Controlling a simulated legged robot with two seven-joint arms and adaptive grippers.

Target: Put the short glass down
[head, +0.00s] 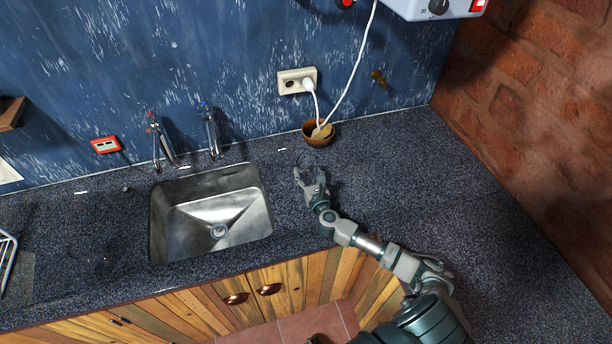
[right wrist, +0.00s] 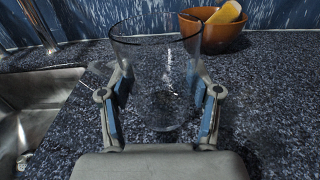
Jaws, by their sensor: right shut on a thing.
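The short glass (right wrist: 160,85) is clear and upright between the fingers of my right gripper (right wrist: 160,100) in the right wrist view. The fingers are shut on its two sides. In the head view my right gripper (head: 307,175) is over the counter just right of the sink, and the glass is too faint there to make out clearly. Whether the glass base touches the counter (head: 400,180) I cannot tell. My left gripper is not in view.
A brown bowl (head: 319,137) holding something yellow stands behind the gripper, with a white cord (head: 350,75) above it. The steel sink (head: 190,205) with two taps (head: 212,130) is to the left. The counter to the right is bare.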

